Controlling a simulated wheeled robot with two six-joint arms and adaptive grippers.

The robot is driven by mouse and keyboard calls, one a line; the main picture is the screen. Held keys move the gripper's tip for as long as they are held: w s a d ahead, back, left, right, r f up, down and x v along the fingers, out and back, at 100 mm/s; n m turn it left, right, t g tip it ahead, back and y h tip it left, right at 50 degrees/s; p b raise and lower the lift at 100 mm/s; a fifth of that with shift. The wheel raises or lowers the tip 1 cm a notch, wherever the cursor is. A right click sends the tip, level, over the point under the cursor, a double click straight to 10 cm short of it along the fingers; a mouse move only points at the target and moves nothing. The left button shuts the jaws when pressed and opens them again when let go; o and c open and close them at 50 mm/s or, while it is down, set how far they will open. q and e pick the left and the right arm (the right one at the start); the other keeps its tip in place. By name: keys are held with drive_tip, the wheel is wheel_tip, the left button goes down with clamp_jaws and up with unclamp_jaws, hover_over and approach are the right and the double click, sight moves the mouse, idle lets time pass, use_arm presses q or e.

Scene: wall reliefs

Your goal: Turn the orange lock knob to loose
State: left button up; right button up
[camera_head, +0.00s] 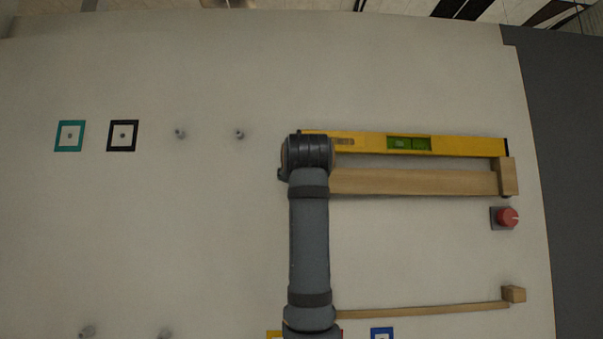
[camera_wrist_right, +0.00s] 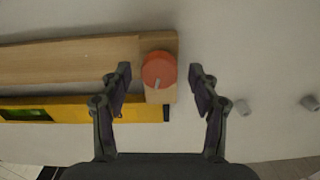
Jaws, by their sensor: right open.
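The orange lock knob (camera_wrist_right: 158,70) is round with a pale mark on its lower edge in the right wrist view. It sits at the end of a wooden rail (camera_wrist_right: 80,60), on a wooden block (camera_wrist_right: 170,48). My right gripper (camera_wrist_right: 160,74) is open, with one finger to each side of the knob and visible gaps to both. I cannot tell how deep the fingertips reach. In the head view my arm hides the knob and the gripper; the rail (camera_head: 415,182) runs right from behind the arm. My left gripper is in neither view.
A yellow spirit level (camera_head: 460,145) lies along the rail; it also shows in the wrist view (camera_wrist_right: 80,110). A red knob (camera_head: 508,217) is on a small grey plate at the right. Grey pegs (camera_head: 239,134) and framed squares (camera_head: 122,135) are at the left. A thin wooden strip (camera_head: 420,311) is below.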

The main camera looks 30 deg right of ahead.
drive_tip(key=shift+d, duration=0.1)
drive_tip(key=c, duration=1.2)
drive_tip(key=n+b, duration=0.1)
drive_tip(key=n, duration=0.2)
drive_tip(key=o, duration=1.1)
drive_tip(key=shift+o, duration=0.5)
